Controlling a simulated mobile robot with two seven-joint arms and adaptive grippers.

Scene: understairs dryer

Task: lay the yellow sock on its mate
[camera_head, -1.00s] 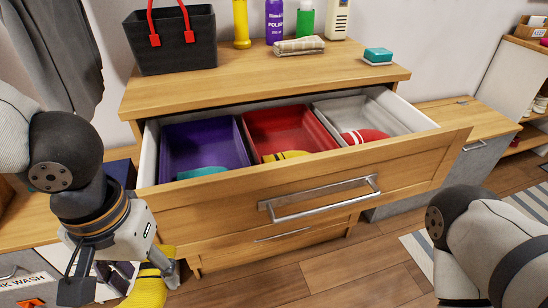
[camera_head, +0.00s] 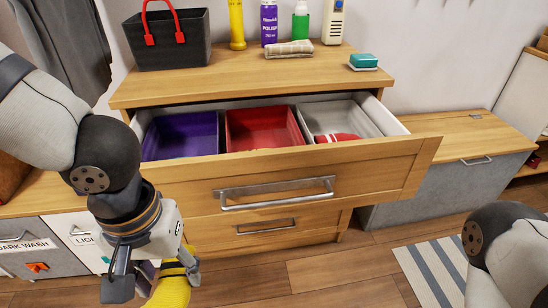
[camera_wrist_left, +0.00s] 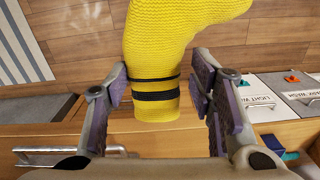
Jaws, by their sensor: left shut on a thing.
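My left gripper (camera_head: 178,268) is low at the left, in front of the dresser, shut on the yellow sock (camera_head: 172,292). In the left wrist view the sock (camera_wrist_left: 180,40) has black bands at its cuff (camera_wrist_left: 156,105), which sits between the fingers (camera_wrist_left: 157,82). The sock is clear of the open drawer (camera_head: 395,165). Its mate is not visible now; the drawer front hides the near floor of the red bin (camera_head: 262,128). My right gripper is outside the views; only part of that arm shows at the right.
The drawer also holds a purple bin (camera_head: 180,135) and a grey bin (camera_head: 335,115) with a red and white item (camera_head: 338,137). A basket, bottles, a folded cloth and a soap dish stand on top. Laundry bins are at the left. A striped rug (camera_head: 437,272) lies at the right.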

